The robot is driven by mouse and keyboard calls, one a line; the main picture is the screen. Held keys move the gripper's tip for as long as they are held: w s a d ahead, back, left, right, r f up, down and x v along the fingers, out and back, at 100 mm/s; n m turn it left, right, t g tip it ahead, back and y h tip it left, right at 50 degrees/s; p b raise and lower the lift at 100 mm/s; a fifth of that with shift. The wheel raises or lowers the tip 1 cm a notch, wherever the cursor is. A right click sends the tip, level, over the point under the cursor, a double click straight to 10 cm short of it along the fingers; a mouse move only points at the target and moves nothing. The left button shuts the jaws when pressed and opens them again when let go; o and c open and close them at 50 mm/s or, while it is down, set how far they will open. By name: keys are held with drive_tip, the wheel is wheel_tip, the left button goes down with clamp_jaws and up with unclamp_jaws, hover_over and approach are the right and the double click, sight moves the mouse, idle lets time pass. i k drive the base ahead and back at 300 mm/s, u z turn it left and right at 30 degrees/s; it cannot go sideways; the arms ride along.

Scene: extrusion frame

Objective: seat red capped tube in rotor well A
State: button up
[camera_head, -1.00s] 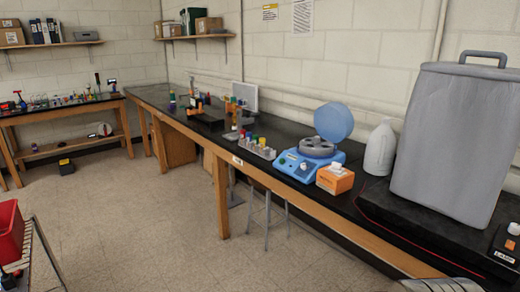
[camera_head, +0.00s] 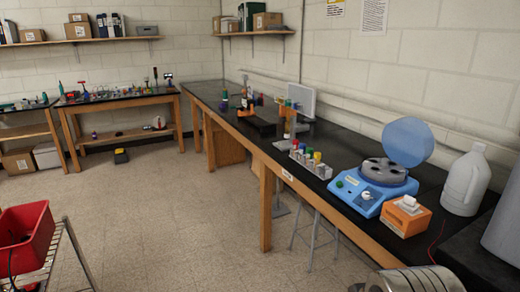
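A blue centrifuge (camera_head: 357,196) stands on the black bench with its round lid (camera_head: 408,142) raised. Its grey rotor (camera_head: 384,171) with dark wells shows inside; the well letters are too small to read. Left of it a grey tube rack (camera_head: 322,171) holds capped tubes in a row.
An orange box (camera_head: 405,217) with a white tissue sits in front of the centrifuge, and a white jug (camera_head: 464,184) stands to its right. A red bin (camera_head: 25,236) on a wire cart (camera_head: 75,255) is at left. The floor (camera_head: 180,215) between is clear.

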sight(385, 170)
drive_tip(key=u, duration=0.45)
drive_tip(key=i, duration=2.95)
drive_tip(key=z, duration=0.65)
drive_tip(key=i, duration=0.85)
drive_tip(key=z, duration=0.2)
